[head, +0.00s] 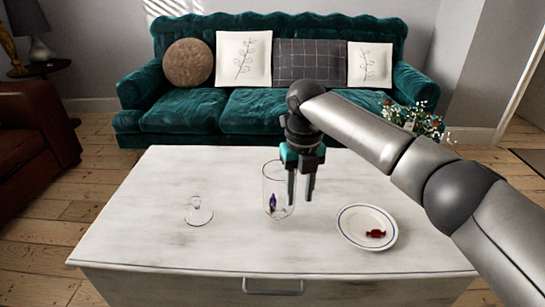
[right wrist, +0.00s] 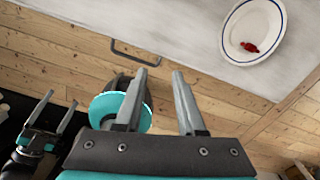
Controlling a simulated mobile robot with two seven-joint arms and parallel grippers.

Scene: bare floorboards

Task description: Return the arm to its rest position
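My right gripper (head: 300,197) hangs fingers-down over the white table, beside the clear glass jar (head: 278,173). The right wrist view shows its two fingers (right wrist: 160,72) apart with nothing between them. The jar stands upright and holds a purple candy (head: 272,201) and something small and reddish near its bottom. A glass lid (head: 198,212) lies to the left of the jar. A white plate (head: 350,231) with a blue rim holds a red candy (head: 375,234). My left gripper (right wrist: 62,97) shows at the left of the right wrist view, fingers apart and empty; it is outside the head view.
The white table (head: 140,235) has a drawer handle (head: 272,291) at its front and bare room on its left. A green sofa (head: 195,108) stands behind it. A flower bunch (head: 412,118) is beyond the right back corner, near my right arm. A brown armchair (head: 35,125) stands left.

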